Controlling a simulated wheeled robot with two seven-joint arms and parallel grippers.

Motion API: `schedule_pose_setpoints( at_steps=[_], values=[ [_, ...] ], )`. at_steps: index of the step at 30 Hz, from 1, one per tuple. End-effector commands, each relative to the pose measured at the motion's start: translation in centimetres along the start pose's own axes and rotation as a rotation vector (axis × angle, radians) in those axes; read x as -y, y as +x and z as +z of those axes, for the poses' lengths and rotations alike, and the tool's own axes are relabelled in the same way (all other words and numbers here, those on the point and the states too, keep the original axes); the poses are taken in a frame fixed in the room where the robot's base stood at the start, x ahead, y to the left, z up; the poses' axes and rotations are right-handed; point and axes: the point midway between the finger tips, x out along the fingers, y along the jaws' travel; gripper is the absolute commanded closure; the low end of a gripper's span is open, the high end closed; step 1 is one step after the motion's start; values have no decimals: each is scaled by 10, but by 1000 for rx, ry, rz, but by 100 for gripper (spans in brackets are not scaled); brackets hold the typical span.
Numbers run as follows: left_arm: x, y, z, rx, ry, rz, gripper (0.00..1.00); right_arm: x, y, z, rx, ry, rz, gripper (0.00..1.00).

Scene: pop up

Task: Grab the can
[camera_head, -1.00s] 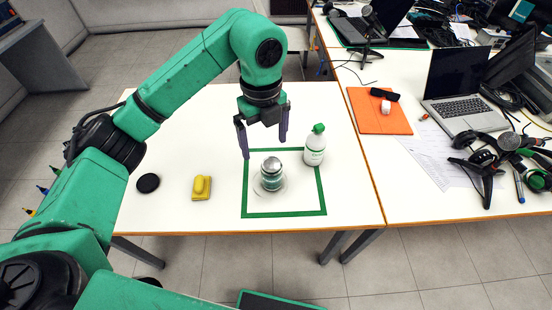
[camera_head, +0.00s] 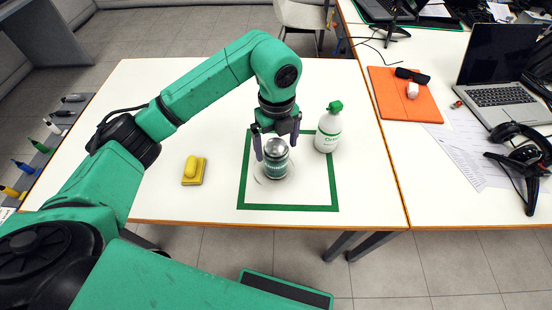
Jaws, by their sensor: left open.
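The can (camera_head: 276,163) is a small green and silver cylinder. It stands upright on a pale round disc (camera_head: 262,178) inside a green square outline (camera_head: 243,185) on the white table. My left gripper (camera_head: 276,146) is open and points down over the can. Its two dark fingers reach to either side of the can's upper part. I cannot tell whether the fingers touch it. My right gripper is not in view.
A white bottle with a green cap (camera_head: 328,130) stands close to the right of the gripper. A yellow sponge-like block (camera_head: 193,170) lies to the left. The right table holds an orange folder (camera_head: 405,100), a laptop (camera_head: 497,85) and a headset (camera_head: 520,148).

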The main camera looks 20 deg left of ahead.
Motion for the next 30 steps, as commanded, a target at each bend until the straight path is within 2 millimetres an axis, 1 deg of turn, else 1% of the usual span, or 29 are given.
schedule_pose_setpoints(
  at_steps=[1, 3, 8, 11, 13, 15, 20, 21, 22, 23, 24, 26, 27, 28, 30],
  values=[
    [-1, 10, 0, -3, 0, 4, 0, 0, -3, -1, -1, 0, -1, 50],
    [-1, 22, 0, -1, -2, 2, 0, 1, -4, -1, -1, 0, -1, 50],
    [-1, 42, 1, -2, -1, 4, 0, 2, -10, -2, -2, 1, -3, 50],
    [-2, 62, 1, -3, -2, 4, 0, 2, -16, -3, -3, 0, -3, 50],
    [-1, 75, 2, -1, -1, 2, 0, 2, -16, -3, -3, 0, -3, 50],
    [-1, 81, 2, -1, 0, 0, 0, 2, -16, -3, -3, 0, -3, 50],
    [0, 83, 2, 1, 0, -1, 0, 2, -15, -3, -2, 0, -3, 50],
    [0, 83, 2, 1, 0, -1, 4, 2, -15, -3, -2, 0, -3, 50],
    [0, 83, 2, 1, 0, -1, 15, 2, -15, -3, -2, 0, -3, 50],
    [0, 83, 2, 1, 0, -1, 27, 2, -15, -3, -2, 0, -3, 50],
    [0, 83, 2, 1, 0, -1, 42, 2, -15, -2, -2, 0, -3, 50],
    [0, 82, 2, 1, 0, -1, 65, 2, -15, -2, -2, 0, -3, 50],
    [0, 82, 2, 1, 0, -1, 80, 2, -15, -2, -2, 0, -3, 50],
    [0, 82, 2, 1, 0, -2, 87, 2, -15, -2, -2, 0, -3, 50],
    [0, 82, 2, 1, 0, -2, 87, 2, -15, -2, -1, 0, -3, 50]
  ],
)
